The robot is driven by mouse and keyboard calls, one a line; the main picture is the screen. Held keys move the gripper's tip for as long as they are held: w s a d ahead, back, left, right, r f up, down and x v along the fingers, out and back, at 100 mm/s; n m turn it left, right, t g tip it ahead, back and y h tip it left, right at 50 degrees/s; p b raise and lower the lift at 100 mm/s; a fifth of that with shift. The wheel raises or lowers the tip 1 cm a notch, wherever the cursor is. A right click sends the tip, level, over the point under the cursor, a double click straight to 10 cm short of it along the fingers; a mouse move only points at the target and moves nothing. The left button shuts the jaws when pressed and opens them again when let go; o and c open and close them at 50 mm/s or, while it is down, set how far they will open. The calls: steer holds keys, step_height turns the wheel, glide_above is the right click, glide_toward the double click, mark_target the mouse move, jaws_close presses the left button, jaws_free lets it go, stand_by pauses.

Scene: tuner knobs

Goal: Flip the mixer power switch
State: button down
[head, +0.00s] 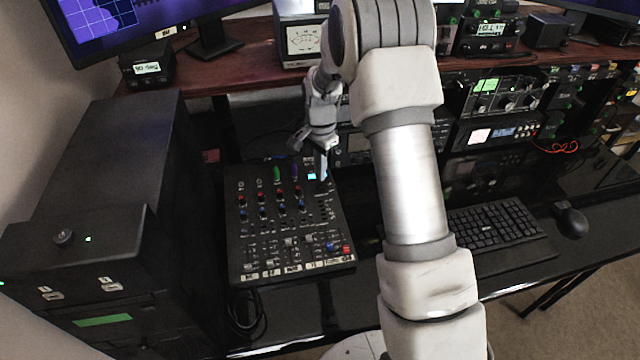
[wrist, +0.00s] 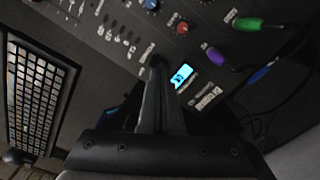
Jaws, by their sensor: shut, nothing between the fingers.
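The black mixer (head: 290,225) lies on the desk, with several rows of knobs and a labelled strip along its front. Its upper panel also fills the top of the wrist view (wrist: 110,35). My gripper (head: 322,178) is over the mixer's far right corner, pointing down. In the wrist view my gripper (wrist: 158,64) is shut, with its tips together beside a lit cyan display (wrist: 185,76). The tips are at or just above the panel; I cannot tell if they touch. I cannot make out the power switch; the fingers cover part of the panel there.
Green (wrist: 248,24) and purple (wrist: 216,57) plugs with cables stand in the mixer's far edge. A keyboard (head: 493,228) and mouse (head: 571,220) lie to the right. A tall black case (head: 110,180) stands close on the left. A wooden shelf (head: 225,68) with equipment is behind.

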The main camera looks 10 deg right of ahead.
steer(key=shift+r+p, duration=1.35)
steer(key=shift+r, duration=1)
step_height(320, 180, up, 10)
steer(key=r+n+t, duration=0.1)
steer(key=n, duration=0.1)
glide_above(320, 185)
steer(key=s, duration=0.4)
steer(key=s+r+n+t, duration=0.2)
steer(key=s+r+n, duration=0.1)
steer(key=s+r, duration=0.5)
steer(key=s+r+n+t, duration=0.1)
steer(key=s+r+n, duration=0.2)
steer(key=s, duration=0.6)
steer(key=s+r+n+t+p, duration=0.1)
steer(key=s+r+n, duration=0.2)
steer(key=s, duration=0.6)
steer(key=shift+s+n+t, duration=0.15)
steer(key=shift+n+t, duration=0.15)
steer(key=shift+n, duration=0.2)
